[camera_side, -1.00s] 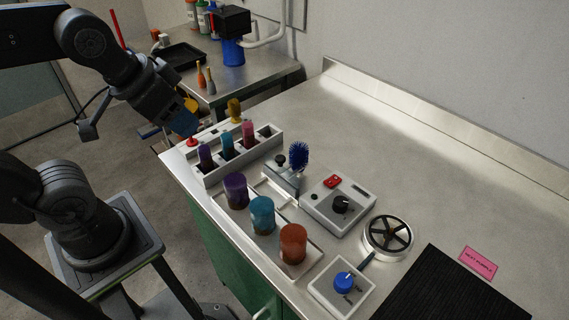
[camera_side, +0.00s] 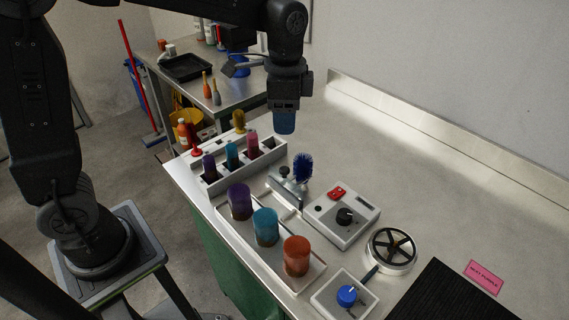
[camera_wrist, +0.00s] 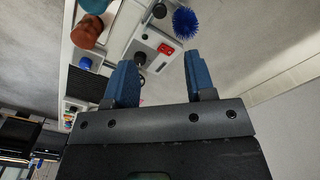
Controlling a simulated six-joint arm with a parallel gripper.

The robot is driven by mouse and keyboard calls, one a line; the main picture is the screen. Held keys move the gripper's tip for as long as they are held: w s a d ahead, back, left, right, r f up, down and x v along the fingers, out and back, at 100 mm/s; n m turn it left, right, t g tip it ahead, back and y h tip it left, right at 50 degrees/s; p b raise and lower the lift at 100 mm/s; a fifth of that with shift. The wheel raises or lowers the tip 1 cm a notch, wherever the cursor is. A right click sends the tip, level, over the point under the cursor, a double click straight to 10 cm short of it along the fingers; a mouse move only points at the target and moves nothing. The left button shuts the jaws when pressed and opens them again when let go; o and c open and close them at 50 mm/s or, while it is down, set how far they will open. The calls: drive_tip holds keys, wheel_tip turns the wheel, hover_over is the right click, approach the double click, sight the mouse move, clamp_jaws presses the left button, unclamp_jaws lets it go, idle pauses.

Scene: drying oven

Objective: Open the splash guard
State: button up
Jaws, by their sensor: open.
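No part is clearly marked as the splash guard. A low grey metal panel (camera_side: 286,188) with a black knob (camera_side: 284,171) stands on the bench beside a blue spiky brush (camera_side: 303,167); I cannot tell if the panel is the guard. The knob also shows in the wrist view (camera_wrist: 159,11), as does the brush (camera_wrist: 186,22). My gripper (camera_side: 284,128) points down above the bench, behind and above the panel, touching nothing. In the wrist view its two blue fingers (camera_wrist: 160,65) are apart with nothing between them.
In front of the panel is a tray of purple, teal and orange jars (camera_side: 297,257). Left is a rack (camera_side: 212,178) of vials. Right are a grey control box (camera_side: 343,215), a spoked wheel (camera_side: 391,250) and a blue-knob box (camera_side: 346,295). The back of the bench is clear.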

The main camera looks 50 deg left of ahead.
sight(284, 169)
wheel_tip(284, 169, down, 13)
drive_tip(key=shift+r, duration=0.1)
idle(0.3)
clamp_jaws()
idle(0.4)
